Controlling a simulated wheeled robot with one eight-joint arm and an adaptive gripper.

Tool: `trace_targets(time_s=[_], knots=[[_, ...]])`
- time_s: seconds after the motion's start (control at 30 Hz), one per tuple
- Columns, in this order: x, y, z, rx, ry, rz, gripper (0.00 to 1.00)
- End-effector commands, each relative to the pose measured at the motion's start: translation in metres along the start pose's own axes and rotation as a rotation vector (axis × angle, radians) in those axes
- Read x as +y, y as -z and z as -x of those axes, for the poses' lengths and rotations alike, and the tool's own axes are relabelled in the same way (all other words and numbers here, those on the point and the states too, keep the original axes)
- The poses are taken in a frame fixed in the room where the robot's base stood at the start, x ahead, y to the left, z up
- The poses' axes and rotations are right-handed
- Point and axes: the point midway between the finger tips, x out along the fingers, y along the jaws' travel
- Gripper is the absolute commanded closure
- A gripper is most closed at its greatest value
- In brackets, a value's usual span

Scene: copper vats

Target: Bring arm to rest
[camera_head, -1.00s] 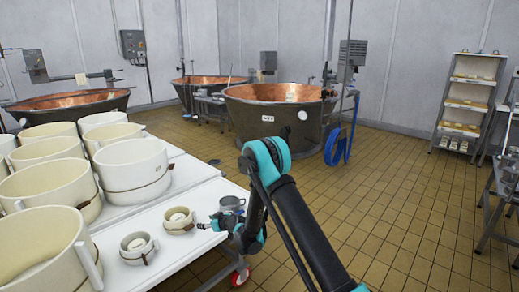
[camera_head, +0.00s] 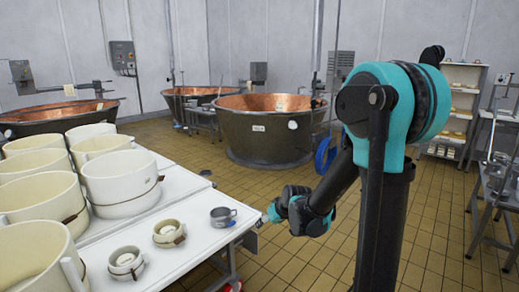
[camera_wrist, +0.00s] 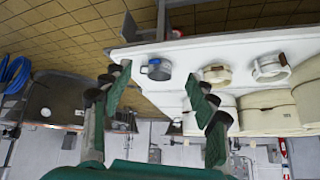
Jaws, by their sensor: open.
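My gripper (camera_head: 268,214) is at the right edge of the white table (camera_head: 200,240), just right of a grey metal cup (camera_head: 222,216). My arm is folded up tall on the right side of the head view. In the wrist view my gripper (camera_wrist: 160,88) has its two green fingers spread wide with nothing between them. That view is upside down, and the metal cup (camera_wrist: 156,69) shows beyond the fingers, apart from them.
Two small cream moulds (camera_head: 168,233) (camera_head: 125,262) stand on the table, with several large white moulds (camera_head: 120,178) behind. Copper vats (camera_head: 268,130) stand at the back. A shelf rack (camera_head: 455,110) and metal table (camera_head: 500,190) stand right. Tiled floor (camera_head: 290,255) lies open between.

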Motion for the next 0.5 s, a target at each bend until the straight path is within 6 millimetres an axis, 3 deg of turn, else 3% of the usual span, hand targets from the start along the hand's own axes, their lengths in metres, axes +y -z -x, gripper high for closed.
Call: trace_targets(time_s=[0.03, 0.2, 0.5], knots=[[0.007, -0.017, 0.017, -0.019, -0.021, -0.026, 0.41], [0.026, -0.071, 0.063, -0.091, -0.092, -0.112, 0.41], [0.045, -0.176, 0.127, -0.206, -0.221, -0.268, 0.41]])
